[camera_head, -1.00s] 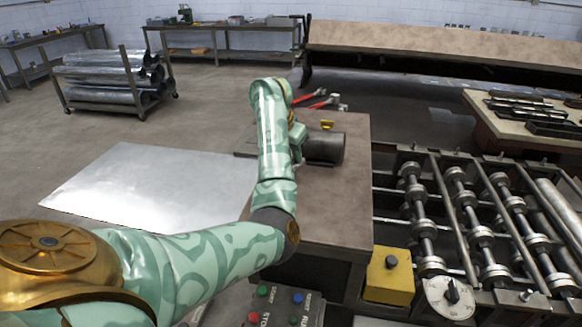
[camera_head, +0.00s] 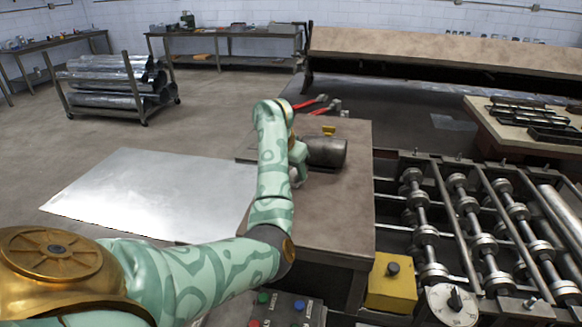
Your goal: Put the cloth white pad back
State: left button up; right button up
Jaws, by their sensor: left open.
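My left arm reaches from the lower left over the brown-topped table (camera_head: 335,215). My left gripper (camera_head: 299,174) is open, low over the table beside the left end of a dark metal cylinder (camera_head: 326,152). Its fingers are small and partly hidden by my own forearm and wrist. I cannot make out a white cloth pad anywhere; it may be hidden behind my arm or gripper. My right gripper is not in view.
Red-handled tools (camera_head: 312,103) and a small yellow object (camera_head: 328,130) are at the table's far end. A roller machine (camera_head: 470,225) stands right, with a yellow box (camera_head: 390,285). A metal sheet (camera_head: 150,190) lies left. The table's front is clear.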

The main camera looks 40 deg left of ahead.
pick_arm(q)
jog(key=shift+r+p, duration=0.25)
jog(key=shift+p, duration=0.05)
jog(key=p+v, duration=0.3)
jog(key=v, duration=0.8)
jog(key=shift+s+r+p, duration=0.25)
jog(key=shift+r+p, duration=0.1)
jog(key=shift+p, duration=0.05)
